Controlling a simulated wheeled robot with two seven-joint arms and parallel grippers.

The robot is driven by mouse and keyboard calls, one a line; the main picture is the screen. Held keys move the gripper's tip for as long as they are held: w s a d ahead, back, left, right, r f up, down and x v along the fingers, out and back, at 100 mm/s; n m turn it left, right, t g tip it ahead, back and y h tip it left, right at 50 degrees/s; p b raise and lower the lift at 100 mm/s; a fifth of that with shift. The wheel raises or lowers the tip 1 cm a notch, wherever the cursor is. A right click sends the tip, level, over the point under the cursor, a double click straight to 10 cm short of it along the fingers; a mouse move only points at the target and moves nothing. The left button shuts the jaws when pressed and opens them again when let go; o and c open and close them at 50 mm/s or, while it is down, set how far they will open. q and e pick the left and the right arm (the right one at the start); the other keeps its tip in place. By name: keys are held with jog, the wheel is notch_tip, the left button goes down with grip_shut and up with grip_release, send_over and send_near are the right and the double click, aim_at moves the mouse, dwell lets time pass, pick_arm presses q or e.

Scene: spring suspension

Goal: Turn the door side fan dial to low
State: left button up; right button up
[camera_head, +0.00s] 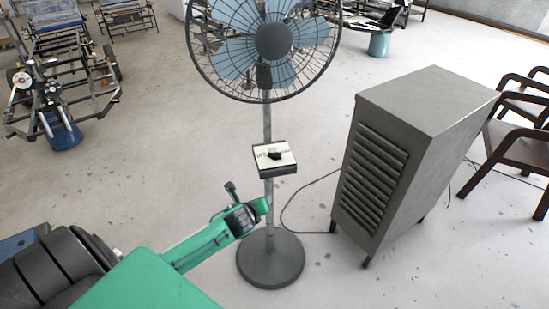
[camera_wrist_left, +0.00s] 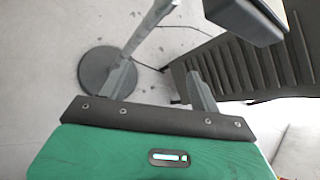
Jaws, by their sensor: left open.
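The pedestal fan (camera_head: 273,42) stands upright on a round grey base (camera_head: 270,259). Its control box (camera_head: 276,167) is fixed partway up the pole, with a pale top face and a small dark dial (camera_head: 275,155). The markings are too small to read, so the dial's setting is unclear. My left gripper (camera_head: 248,197) is open and empty, below and slightly left of the box, apart from the dial. In the left wrist view, the open fingers (camera_wrist_left: 160,70) point toward the pole and base (camera_wrist_left: 106,73); the box's dark underside (camera_wrist_left: 243,20) shows at upper right. The right gripper is out of view.
A grey louvred cabinet (camera_head: 420,125) stands right of the fan. A dark cable (camera_head: 290,210) runs on the floor between them. Brown chairs (camera_head: 515,150) are at far right. A metal frame cart (camera_head: 65,90) stands back left.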

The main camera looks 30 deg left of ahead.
aim_at(274, 154)
pick_arm(q)
notch_tip(274, 154, up, 16)
jog(key=d+m+t, duration=0.2)
jog(key=m+t, duration=0.1)
jog(key=m, duration=0.3)
jog(key=p+x, duration=0.1)
jog(key=x, duration=1.2)
jog(key=shift+w+a, duration=0.25)
jog(key=shift+w, duration=0.1)
jog(key=shift+f, duration=0.1)
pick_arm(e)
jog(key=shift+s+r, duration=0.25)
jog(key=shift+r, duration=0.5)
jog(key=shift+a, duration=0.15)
pick_arm(q)
jog(key=shift+p, duration=0.3)
jog(key=c, duration=1)
